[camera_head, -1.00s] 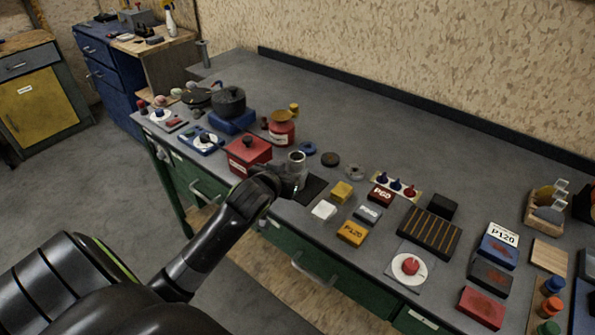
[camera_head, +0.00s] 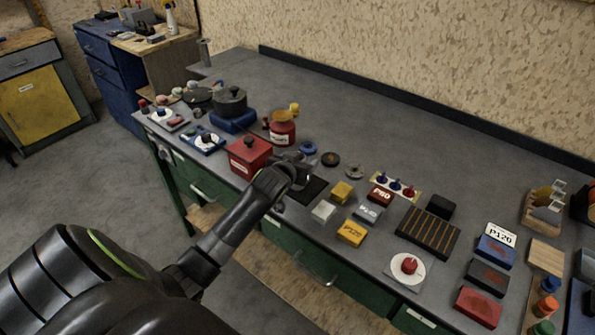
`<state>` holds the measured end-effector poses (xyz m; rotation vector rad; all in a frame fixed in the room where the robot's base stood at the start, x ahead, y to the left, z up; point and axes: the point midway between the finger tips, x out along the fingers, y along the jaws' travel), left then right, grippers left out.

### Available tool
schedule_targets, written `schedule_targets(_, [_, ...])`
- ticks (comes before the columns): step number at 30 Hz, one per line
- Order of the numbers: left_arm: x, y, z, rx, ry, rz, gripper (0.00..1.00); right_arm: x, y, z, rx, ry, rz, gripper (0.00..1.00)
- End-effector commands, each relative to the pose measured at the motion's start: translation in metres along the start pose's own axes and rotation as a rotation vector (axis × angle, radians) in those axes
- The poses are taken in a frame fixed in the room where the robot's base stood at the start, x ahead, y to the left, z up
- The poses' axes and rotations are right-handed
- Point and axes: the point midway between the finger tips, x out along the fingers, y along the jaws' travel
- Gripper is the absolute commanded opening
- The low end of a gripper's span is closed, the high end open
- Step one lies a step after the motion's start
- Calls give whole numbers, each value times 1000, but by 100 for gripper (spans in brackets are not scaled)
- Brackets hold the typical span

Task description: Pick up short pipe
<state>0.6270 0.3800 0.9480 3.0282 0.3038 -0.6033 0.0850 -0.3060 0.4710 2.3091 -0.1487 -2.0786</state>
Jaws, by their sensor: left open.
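The short pipe (camera_head: 301,180) is a small grey metal cylinder at the front edge of the bench, by a black mat (camera_head: 315,188). It is mostly hidden by my left gripper, and only a pale part shows. My left gripper (camera_head: 293,168) is open and right at the pipe, reaching in from the front. I cannot tell whether its fingers touch the pipe. My right gripper is not in view.
A red box (camera_head: 248,160) stands close left of the gripper, with a red tin (camera_head: 282,130) behind it. A white block (camera_head: 323,211) and yellow blocks (camera_head: 342,192) lie to the right. The bench's back is clear.

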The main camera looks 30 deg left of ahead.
Motion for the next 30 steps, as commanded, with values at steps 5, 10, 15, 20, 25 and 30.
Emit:
schedule_targets(5, [2,0,0,0,0,0,66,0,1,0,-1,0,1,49])
schedule_targets(10, [2,0,0,0,0,0,58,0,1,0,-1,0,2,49])
schedule_targets(15, [2,0,0,0,0,0,36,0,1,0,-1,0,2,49])
schedule_targets(20, [2,0,0,0,0,0,15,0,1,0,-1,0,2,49])
schedule_targets(25, [2,0,-1,1,2,1,9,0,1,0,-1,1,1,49])
schedule_targets(30, [0,0,-6,1,4,1,9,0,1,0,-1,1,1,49])
